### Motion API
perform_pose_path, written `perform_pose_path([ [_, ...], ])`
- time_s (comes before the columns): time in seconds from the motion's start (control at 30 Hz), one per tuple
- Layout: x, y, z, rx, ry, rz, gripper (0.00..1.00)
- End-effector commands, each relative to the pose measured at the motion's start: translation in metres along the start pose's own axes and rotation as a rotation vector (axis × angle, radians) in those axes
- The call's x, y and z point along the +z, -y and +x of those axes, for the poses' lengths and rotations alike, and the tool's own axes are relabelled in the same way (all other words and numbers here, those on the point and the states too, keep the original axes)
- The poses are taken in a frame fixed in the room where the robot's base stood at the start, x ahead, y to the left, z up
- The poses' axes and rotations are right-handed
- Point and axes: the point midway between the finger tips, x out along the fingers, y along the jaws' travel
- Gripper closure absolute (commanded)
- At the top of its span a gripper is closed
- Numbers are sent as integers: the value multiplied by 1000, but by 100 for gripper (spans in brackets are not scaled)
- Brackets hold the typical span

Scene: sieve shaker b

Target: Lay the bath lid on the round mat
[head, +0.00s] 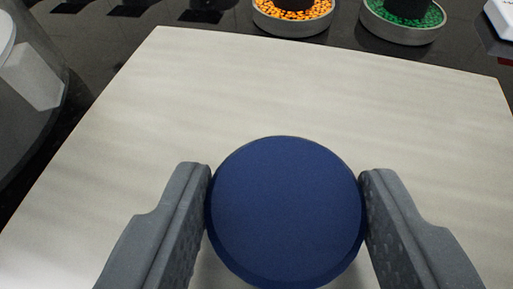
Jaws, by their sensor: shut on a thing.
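My gripper (287,190) is shut on a dark blue round piece (285,208), which looks like the bath lid or its round knob. The two grey fingers press its left and right sides. Its flat top faces the camera, and it is over the pale table (250,85). A faint shadow shows beneath it; whether it touches the table cannot be told. No round mat can be made out in this view.
The pale table top is bare ahead of my gripper. Beyond its far edge stand a round dish with orange grains (297,28) and one with green grains (405,34). A grey-white machine (28,90) stands at the left; a white box (503,18) is at the far right.

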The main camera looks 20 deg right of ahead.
Motion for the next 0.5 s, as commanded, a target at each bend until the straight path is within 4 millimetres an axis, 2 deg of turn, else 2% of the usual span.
perform_pose_path([
  [0.23, -4, 2, 11, 1, -1, -1, 88],
  [0.4, 22, 3, 22, 0, 4, -4, 88],
  [0.5, 29, 3, 26, -1, 1, -3, 88],
])
